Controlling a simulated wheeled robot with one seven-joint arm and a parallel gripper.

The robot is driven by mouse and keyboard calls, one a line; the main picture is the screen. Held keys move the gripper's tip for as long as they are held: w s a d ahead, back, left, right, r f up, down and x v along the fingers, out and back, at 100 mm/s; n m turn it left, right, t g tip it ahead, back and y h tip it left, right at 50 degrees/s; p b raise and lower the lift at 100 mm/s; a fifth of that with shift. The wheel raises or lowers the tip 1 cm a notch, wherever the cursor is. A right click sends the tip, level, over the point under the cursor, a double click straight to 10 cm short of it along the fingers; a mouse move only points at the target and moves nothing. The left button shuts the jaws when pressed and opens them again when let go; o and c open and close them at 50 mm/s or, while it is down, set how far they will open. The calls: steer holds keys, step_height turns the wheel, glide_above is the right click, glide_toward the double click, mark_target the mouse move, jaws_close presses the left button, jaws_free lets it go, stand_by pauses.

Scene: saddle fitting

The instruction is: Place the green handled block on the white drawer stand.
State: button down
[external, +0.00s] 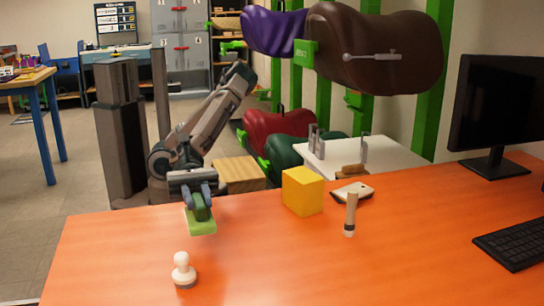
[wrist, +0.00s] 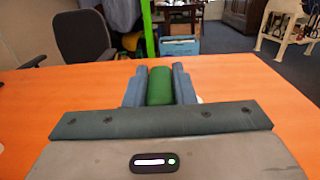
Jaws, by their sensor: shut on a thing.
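The green handled block (external: 202,226) is at the left part of the orange desk, near its far edge. My gripper (external: 199,200) comes down from above and is shut on its green handle. In the wrist view the handle (wrist: 159,86) sits between my two blue-grey fingers (wrist: 158,78). I cannot tell whether the block touches the desk or is just above it. A white flat-topped piece (external: 400,162) beyond the desk, right of centre, may be the white drawer stand. Its front and any drawers are hidden by the desk.
On the orange desk (external: 300,265) are a yellow cube (external: 303,191), a white knobbed stamp (external: 183,272), an upright pale cylinder (external: 350,214), a phone-like item (external: 352,191), a monitor (external: 505,105) and a keyboard (external: 515,240). Saddles (external: 375,48) hang behind. The desk's front middle is clear.

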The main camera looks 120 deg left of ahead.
steer(key=s+f+y, duration=0.1)
steer(key=s+f, duration=0.3)
steer(key=s, duration=0.4)
steer(key=w+a+r+n+t+y+p, duration=0.2)
steer(key=w+a+r+n+y+p, duration=0.15)
steer(key=w+a+p, duration=0.6)
steer(key=w+a+r+n+t+y+p, duration=0.3)
steer(key=w+a+r+y+p, duration=0.25)
steer(key=w+a, duration=0.65)
steer(key=w+a+n+y+p, duration=0.25)
steer(key=a+p, duration=0.35)
steer(key=a, duration=0.8)
steer(key=s+m+h, duration=0.1)
steer(key=s, duration=0.1)
steer(key=s+f+m+h, duration=0.1)
steer(key=s+h, duration=0.1)
steer(key=s, duration=0.1)
steer(key=s+f+m+h, duration=0.1)
steer(key=s+h, duration=0.1)
steer(key=shift+s+d+g+b, duration=0.25)
steer(key=shift+s+g+b, duration=0.05)
steer(key=shift+s, duration=0.1)
steer(key=shift+s+d+m, duration=0.1)
steer(key=shift+s+m, duration=0.3)
steer(key=shift+s, duration=0.05)
steer(key=shift+r, duration=0.1)
